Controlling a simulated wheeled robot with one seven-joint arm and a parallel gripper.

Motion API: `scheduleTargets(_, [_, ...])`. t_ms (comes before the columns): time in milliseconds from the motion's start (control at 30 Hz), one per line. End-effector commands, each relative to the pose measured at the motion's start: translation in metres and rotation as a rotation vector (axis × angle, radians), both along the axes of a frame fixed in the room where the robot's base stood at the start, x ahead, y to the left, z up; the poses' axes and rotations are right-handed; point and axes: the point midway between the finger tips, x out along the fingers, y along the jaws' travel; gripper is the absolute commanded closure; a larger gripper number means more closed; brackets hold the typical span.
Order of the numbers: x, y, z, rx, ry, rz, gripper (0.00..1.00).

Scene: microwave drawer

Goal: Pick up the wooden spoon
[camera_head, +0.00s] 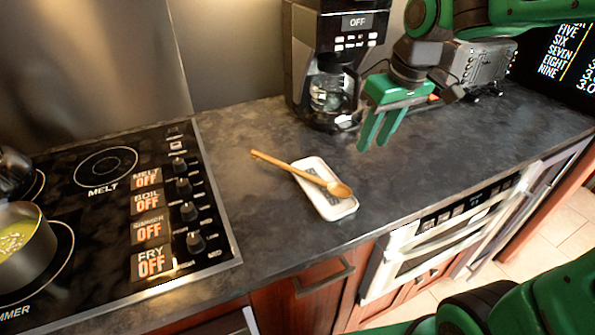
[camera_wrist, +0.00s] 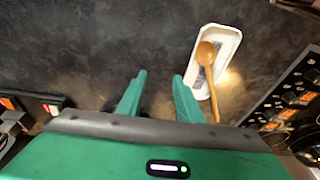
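The wooden spoon (camera_head: 290,168) lies across a small white spoon rest (camera_head: 347,208) on the dark counter. Its bowl end is over the rest and its handle sticks out past the rest's edge toward the stove. My gripper (camera_head: 374,144) is above the counter, to the right of the spoon and apart from it. In the wrist view the spoon (camera_wrist: 208,70) and the white spoon rest (camera_wrist: 231,40) are to the right of my gripper (camera_wrist: 158,82). The two green fingers are spread with nothing between them.
A black coffee maker (camera_head: 335,60) stands at the back, left of my gripper. A stove top (camera_head: 110,215) with knobs and a pot (camera_head: 25,250) is at the left. The counter (camera_head: 440,165) to the right of the spoon rest is clear. An oven front (camera_head: 440,240) is below the counter edge.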

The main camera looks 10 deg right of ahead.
Motion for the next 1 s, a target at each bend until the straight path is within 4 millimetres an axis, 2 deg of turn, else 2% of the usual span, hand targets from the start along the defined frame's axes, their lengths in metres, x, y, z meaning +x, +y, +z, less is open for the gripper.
scheduleTargets(33, [0.019, 0.041, 0.006, 0.013, -0.026, 0.127, 0.67])
scheduleTargets(100, [0.034, 0.090, 0.015, 0.037, -0.063, 0.268, 0.67])
scheduleTargets(200, [0.044, 0.142, 0.023, 0.066, -0.098, 0.415, 0.67])
scheduleTargets(300, [0.047, 0.172, 0.028, 0.084, -0.119, 0.497, 0.67])
scheduleTargets(467, [0.051, 0.188, 0.015, 0.093, -0.124, 0.528, 0.67])
scheduleTargets(700, [0.059, 0.195, -0.016, 0.091, -0.125, 0.522, 0.67])
scheduleTargets(867, [0.061, 0.196, -0.024, 0.090, -0.125, 0.520, 0.67])
scheduleTargets(1000, [0.062, 0.197, -0.039, 0.090, -0.124, 0.519, 0.67])
